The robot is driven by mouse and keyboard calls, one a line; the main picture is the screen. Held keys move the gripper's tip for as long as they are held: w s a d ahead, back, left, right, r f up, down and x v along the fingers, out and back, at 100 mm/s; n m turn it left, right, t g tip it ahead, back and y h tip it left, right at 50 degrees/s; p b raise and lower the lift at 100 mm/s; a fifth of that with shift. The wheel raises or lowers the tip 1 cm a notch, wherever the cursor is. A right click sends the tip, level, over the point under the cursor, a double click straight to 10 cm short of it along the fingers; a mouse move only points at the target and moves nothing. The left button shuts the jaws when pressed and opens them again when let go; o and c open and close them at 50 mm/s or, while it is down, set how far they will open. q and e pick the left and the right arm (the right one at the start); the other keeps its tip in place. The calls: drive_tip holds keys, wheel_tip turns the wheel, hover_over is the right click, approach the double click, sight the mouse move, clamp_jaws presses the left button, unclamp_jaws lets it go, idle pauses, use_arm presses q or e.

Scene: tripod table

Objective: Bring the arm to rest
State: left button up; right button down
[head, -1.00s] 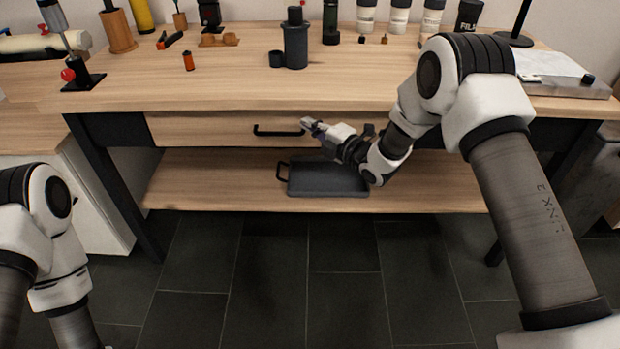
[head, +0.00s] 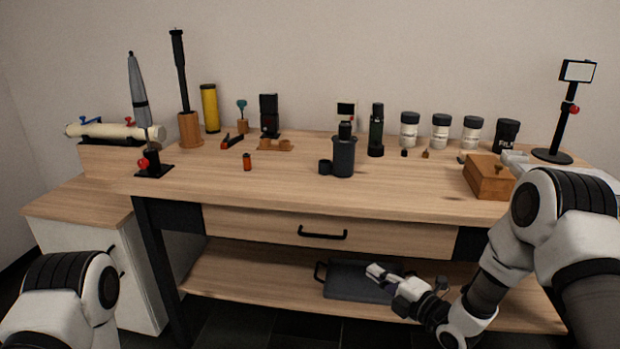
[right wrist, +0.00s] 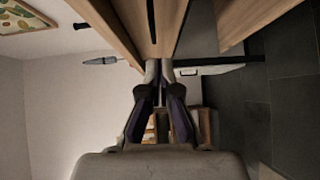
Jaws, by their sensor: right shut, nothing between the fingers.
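My right gripper (head: 377,272) is in front of the bench, below the drawer and over the dark tray on the lower shelf in the head view. It is shut and empty. In the right wrist view its two fingers (right wrist: 159,66) meet at the tips, with the bench's wooden edge just beyond them. My right arm comes in from the lower right. My left arm shows at the lower left of the head view, but its gripper is out of the picture.
The drawer (head: 400,234) with its black handle (head: 322,234) is shut. A dark tray (head: 345,283) lies on the lower shelf (head: 230,272). The tabletop (head: 260,190) holds a dark canister (head: 343,158), a wooden box (head: 487,178) and several jars. Its front strip is clear.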

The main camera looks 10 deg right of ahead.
drive_tip(key=s+a+f+m+g+h, duration=0.1)
drive_tip(key=s+f+g, duration=0.1)
drive_tip(key=s+f, duration=0.3)
drive_tip(key=s+a+f+m+g, duration=0.1)
drive_tip(key=s+a+f, duration=0.1)
drive_tip(key=f, duration=0.5)
drive_tip(key=s+d+f+m+g+h, duration=0.2)
drive_tip(key=s+f+m+g+h, duration=0.15)
drive_tip(key=s+f+m, duration=0.55)
drive_tip(key=s+d+f+m+g+h, duration=0.25)
drive_tip(key=s+f+g, duration=0.25)
drive_tip(key=s, duration=0.9)
drive_tip(key=s+d+m+g+h, duration=0.2)
drive_tip(key=s+m+g, duration=0.2)
drive_tip(key=s+m, duration=0.55)
wheel_tip(320, 180, up, 24)
drive_tip(key=m+p, duration=0.1)
drive_tip(key=p, duration=2.2)
drive_tip(key=shift+w+p, duration=0.3)
drive_tip(key=shift+w, duration=0.1)
drive_tip(key=shift+a+t, duration=0.1)
drive_tip(key=shift+t, duration=0.15)
